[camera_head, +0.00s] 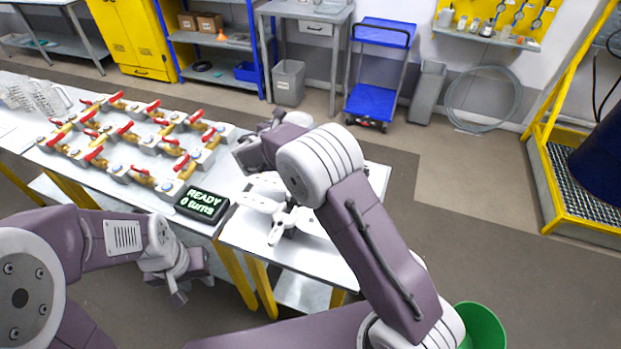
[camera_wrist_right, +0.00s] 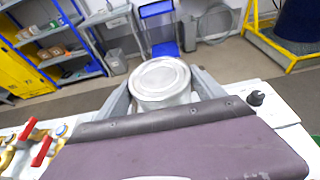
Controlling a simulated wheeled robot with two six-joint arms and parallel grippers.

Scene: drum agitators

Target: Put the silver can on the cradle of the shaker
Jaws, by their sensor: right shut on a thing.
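The silver can (camera_wrist_right: 160,80) shows its round lid in the right wrist view, between the two grey fingers of my right gripper (camera_wrist_right: 162,88). The fingers are shut on its sides. In the head view my right gripper (camera_head: 256,140) is above the far part of the small white table, and my arm largely hides the can there. The shaker's cradle (camera_head: 278,208), with pale spread arms, stands on that table, nearer than the gripper and partly covered by my right arm. My left gripper (camera_head: 190,285) hangs open and empty in front of the bench.
A bench to the left carries rows of red-handled valves (camera_head: 125,135) and clear jugs (camera_head: 45,97). A black display (camera_head: 202,203) reads "READY 0 turns". A green bin (camera_head: 482,328) stands at lower right. A black knob (camera_wrist_right: 257,98) stands on the white table.

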